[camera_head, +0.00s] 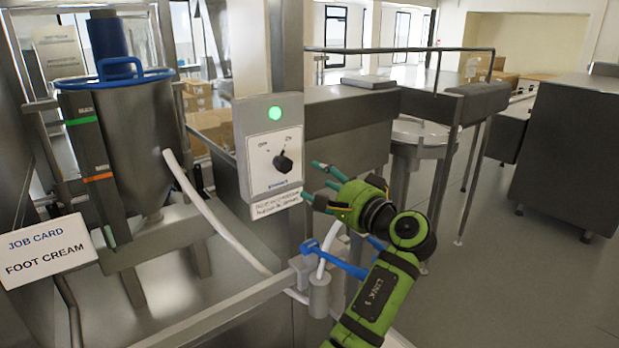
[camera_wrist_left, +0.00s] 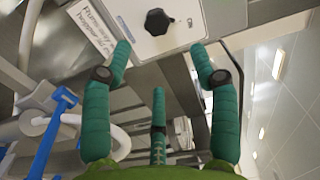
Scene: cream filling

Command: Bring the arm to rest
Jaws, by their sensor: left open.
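My left gripper (camera_head: 310,181), green with teal fingers, is open and empty in the head view, just right of the control box (camera_head: 262,177). In the left wrist view its spread fingers (camera_wrist_left: 160,62) have nothing between them. The black knob (camera_head: 283,162) on the box face is apart from the fingers, and its narrow end points up toward the right-hand mark. It also shows beyond the fingertips in the wrist view (camera_wrist_left: 158,21). The box's round lamp (camera_head: 275,113) glows green. My right gripper is not in view.
A blue-handled valve (camera_head: 343,261) and white hose stand just below my gripper. A steel hopper (camera_head: 130,140) with a blue rim and a job card reading FOOT CREAM (camera_head: 43,250) are at left. Open floor (camera_head: 520,270) lies at right, before a dark cabinet (camera_head: 565,150).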

